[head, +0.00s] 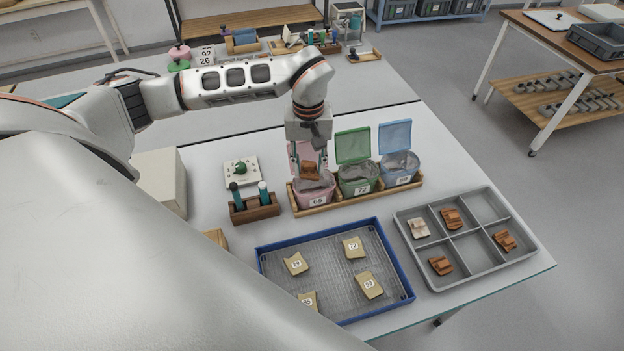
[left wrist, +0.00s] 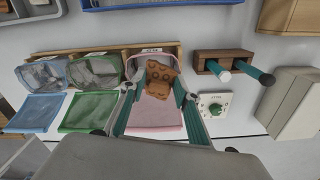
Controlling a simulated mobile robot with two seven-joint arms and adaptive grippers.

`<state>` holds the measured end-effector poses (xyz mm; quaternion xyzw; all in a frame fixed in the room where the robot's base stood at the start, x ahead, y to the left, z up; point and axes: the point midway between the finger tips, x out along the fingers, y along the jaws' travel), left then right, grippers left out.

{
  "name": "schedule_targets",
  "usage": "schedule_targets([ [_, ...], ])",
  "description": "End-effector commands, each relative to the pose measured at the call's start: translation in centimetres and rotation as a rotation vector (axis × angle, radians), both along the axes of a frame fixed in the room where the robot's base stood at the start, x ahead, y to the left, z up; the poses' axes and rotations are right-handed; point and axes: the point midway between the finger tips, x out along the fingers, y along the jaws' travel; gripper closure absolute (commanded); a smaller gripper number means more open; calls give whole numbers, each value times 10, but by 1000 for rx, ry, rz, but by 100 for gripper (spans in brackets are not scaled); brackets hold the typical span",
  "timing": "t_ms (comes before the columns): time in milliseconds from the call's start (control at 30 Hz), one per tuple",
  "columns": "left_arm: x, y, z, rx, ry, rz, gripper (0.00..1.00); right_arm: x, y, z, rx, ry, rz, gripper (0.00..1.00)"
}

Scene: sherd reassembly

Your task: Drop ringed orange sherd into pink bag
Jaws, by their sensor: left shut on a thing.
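The ringed orange sherd (head: 311,171) is between the fingers of my left gripper (head: 308,160), directly above the pink bag (head: 316,197) labelled 65. In the left wrist view the sherd (left wrist: 159,77) shows dark round marks on its face. The fingers of the left gripper (left wrist: 158,95) close on it from both sides. The pink bag's raised flap (left wrist: 153,116) lies behind the sherd in that view, and the bag's mouth is partly hidden by it. My right gripper is in neither view.
A green bag (head: 357,180) and a blue bag (head: 400,171) stand beside the pink one in a wooden rack. A grey divided tray (head: 470,246) holds several sherds. A blue-rimmed tray (head: 384,243) holds numbered tan pieces. A wooden block with bottles (head: 255,209) stands left.

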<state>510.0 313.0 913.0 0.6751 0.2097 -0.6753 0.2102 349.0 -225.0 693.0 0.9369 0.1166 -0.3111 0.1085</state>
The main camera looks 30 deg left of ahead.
Motion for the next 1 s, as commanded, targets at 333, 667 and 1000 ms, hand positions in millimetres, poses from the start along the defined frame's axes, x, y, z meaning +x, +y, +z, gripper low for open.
schedule_targets([
  [333,0,0,0,-1,-1,0,49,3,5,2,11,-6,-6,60],
  [667,0,0,0,0,-1,0,49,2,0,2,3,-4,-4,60],
  [1000,2,0,44,0,-7,-1,49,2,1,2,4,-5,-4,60],
])
